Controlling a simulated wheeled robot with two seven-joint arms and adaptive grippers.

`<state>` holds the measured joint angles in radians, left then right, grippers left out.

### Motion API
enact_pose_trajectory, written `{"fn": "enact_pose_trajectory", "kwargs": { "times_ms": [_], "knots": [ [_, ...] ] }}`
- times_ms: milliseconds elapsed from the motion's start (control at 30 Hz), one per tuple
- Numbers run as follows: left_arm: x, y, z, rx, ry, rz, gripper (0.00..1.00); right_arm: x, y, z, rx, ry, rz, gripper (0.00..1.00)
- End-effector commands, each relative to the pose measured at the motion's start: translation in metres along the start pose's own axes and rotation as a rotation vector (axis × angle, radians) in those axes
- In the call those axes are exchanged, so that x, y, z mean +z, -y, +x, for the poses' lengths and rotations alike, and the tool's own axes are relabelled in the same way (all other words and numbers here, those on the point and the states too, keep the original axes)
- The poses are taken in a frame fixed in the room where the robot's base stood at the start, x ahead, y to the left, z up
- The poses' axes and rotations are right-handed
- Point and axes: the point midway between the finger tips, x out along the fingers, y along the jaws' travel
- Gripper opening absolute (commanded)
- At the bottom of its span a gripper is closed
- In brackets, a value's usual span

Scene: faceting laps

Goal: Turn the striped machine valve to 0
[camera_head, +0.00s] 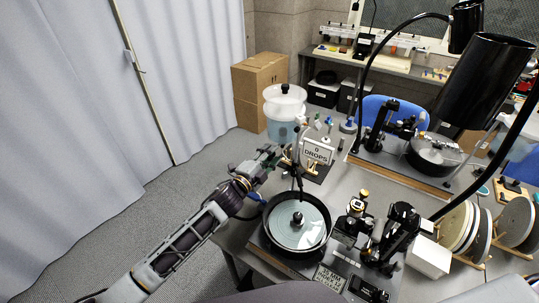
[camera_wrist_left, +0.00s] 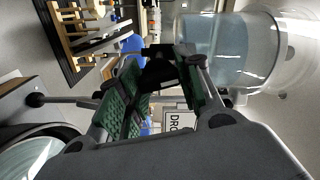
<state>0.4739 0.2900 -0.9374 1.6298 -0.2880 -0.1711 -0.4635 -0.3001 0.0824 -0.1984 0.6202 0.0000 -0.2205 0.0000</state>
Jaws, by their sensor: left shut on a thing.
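The water tank (camera_head: 283,120) is clear with a light lid and stands behind the near lap machine (camera_head: 297,222). My left gripper (camera_head: 272,153) reaches in from the left, just in front of the tank. In the left wrist view its green-padded fingers (camera_wrist_left: 155,85) are closed around a small black part (camera_wrist_left: 160,66), which looks like the valve handle beside the tank (camera_wrist_left: 215,45). The fingers hide much of this part; I cannot make out stripes or its exact angle. My right gripper is in neither view.
A white sign reading "DROPS" (camera_head: 317,152) stands right of my left gripper; the character above the word is small. A thin black post rises behind the lap. A second lap machine (camera_head: 433,155) and black lamp (camera_head: 487,85) are at the right. Cardboard boxes (camera_head: 259,92) stand behind.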

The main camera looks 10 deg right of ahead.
Motion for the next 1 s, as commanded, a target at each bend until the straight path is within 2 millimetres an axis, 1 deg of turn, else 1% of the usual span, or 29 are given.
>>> {"fn": "enact_pose_trajectory", "kwargs": {
  "times_ms": [200, 400, 600, 800, 967, 1000],
  "knots": [
    [0.0, -0.001, 0.0, 0.001, 0.0, 0.163, 0.11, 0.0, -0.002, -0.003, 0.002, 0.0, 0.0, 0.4],
    [0.0, -0.002, 0.0, 0.001, -0.001, 0.254, 0.11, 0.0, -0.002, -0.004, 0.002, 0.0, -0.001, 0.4],
    [0.0, -0.002, 0.0, 0.001, 0.0, 0.291, 0.11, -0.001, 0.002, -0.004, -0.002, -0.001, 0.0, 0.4],
    [0.0, -0.002, 0.0, 0.001, 0.0, 0.295, 0.11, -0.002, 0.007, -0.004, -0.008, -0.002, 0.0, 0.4],
    [0.0, -0.002, 0.0, 0.001, 0.0, 0.295, 0.11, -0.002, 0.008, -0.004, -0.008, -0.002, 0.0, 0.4],
    [0.0, -0.002, 0.0, 0.001, 0.0, 0.295, 0.39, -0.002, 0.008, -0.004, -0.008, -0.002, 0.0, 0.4]
  ]
}}
